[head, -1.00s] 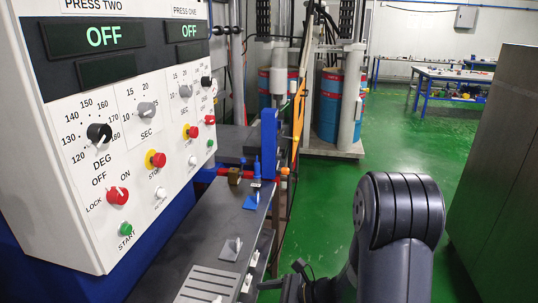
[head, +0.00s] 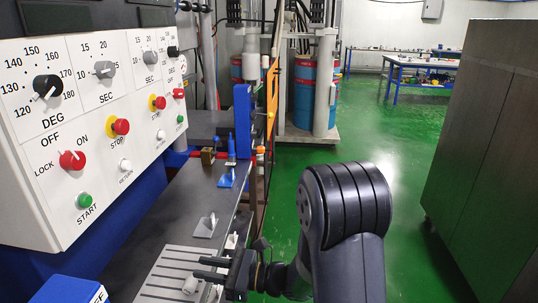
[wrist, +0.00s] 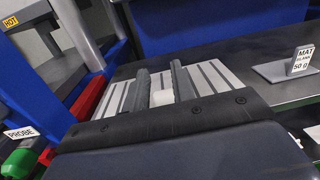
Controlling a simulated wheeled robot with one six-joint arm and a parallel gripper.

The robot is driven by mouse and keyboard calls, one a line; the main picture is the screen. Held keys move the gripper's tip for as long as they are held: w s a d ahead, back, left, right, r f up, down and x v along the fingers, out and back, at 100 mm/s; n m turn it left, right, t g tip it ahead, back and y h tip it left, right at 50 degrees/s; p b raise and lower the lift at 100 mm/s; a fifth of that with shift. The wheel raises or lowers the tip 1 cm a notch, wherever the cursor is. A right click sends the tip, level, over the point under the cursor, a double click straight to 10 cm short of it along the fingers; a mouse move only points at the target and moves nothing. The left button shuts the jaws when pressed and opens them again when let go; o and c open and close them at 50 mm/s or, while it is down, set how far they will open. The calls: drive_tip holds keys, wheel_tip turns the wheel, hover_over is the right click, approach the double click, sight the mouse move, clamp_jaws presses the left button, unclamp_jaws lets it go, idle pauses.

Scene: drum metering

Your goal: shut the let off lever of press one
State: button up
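My gripper (head: 208,269) is low in the head view, over the slotted light plate on the grey bench. In the wrist view my gripper (wrist: 161,78) has its two dark fingers apart. I cannot make out a lever marked let off. The control panel (head: 70,135) stands at left, with knobs, red selectors and buttons.
The grey bench (head: 150,235) carries the slotted plate (head: 165,270), small label stands (head: 205,226) and a blue stand (head: 227,180). A blue box (head: 68,290) is at bottom left. A tall cabinet (head: 490,150) stands at right. Green floor (head: 400,150) is clear.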

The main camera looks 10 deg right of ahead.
drive_tip(key=a+t+y+b, duration=0.1)
drive_tip(key=b, duration=0.1)
drive_tip(key=a+t+y+b, duration=0.1)
drive_tip(key=a+b, duration=0.1)
drive_tip(key=b, duration=0.1)
drive_tip(key=shift+f+y, duration=0.3)
drive_tip(key=shift+y, duration=0.1)
drive_tip(key=c, duration=0.4)
drive_tip(key=shift+s+a+r+y+b, duration=0.1)
drive_tip(key=shift+a+r+y+b, duration=0.2)
drive_tip(key=shift+b, duration=0.25)
clamp_jaws()
drive_tip(key=shift+r+t, duration=0.25)
drive_tip(key=shift+t, duration=0.05)
